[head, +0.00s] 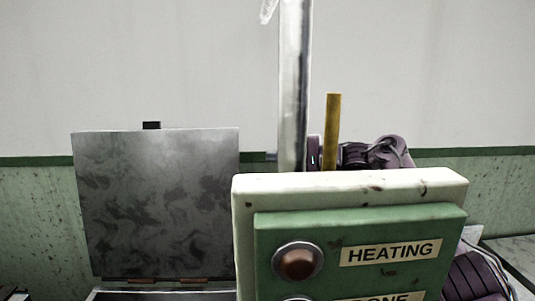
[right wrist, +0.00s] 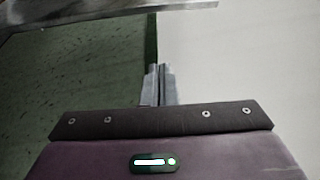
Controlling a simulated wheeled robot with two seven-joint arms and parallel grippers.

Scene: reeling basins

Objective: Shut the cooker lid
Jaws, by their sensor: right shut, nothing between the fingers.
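The cooker lid (head: 157,205) is a mottled grey metal plate at the left of the head view. It stands upright, open, with hinges along its bottom edge and a small black knob (head: 152,125) at its top. The top of the cooker body (head: 160,295) just shows below it. My right gripper (right wrist: 161,84) is shut and empty in the right wrist view. A metal edge (right wrist: 100,12), probably the lid's, lies beyond its tips, apart from them. In the head view my right arm's purple wrist is partly behind the panel and its fingers are hidden. My left gripper is not in view.
A green and cream control panel (head: 350,228) marked HEATING, with a red-brown button (head: 298,261), blocks the lower middle. A metal post (head: 294,90) and a yellow rod (head: 332,130) rise behind it. A pale surface (head: 512,258) shows at lower right.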

